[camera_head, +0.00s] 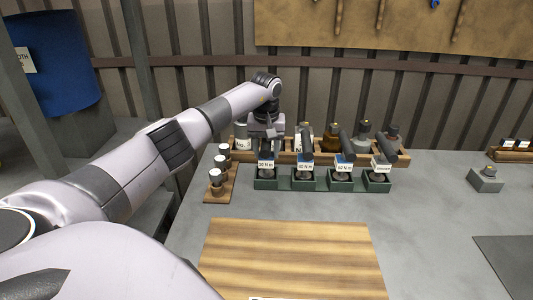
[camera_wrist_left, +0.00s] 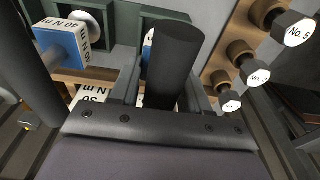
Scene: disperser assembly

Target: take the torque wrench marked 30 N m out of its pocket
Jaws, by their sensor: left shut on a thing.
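The torque wrench marked 30 N m (camera_head: 265,163) is at the leftmost green pocket (camera_head: 265,183) in the head view, its label facing me. My left gripper (camera_head: 267,133) is above that pocket, coming from the left. In the left wrist view the gripper (camera_wrist_left: 165,85) is shut on a black upright handle (camera_wrist_left: 178,60). A sliver of blue (camera_wrist_left: 148,45) shows behind the handle; the rest of that wrench is hidden there. Whether its lower end is clear of the pocket, I cannot tell. My right gripper is not in view.
More torque wrenches, one marked 40 N m (camera_wrist_left: 62,42), stand tilted in green pockets to the right. A wooden rack (camera_head: 220,190) with several white-capped pieces stands left. Bottles fill a wooden rack (camera_head: 400,158) behind. A striped wooden board (camera_head: 295,260) lies in front.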

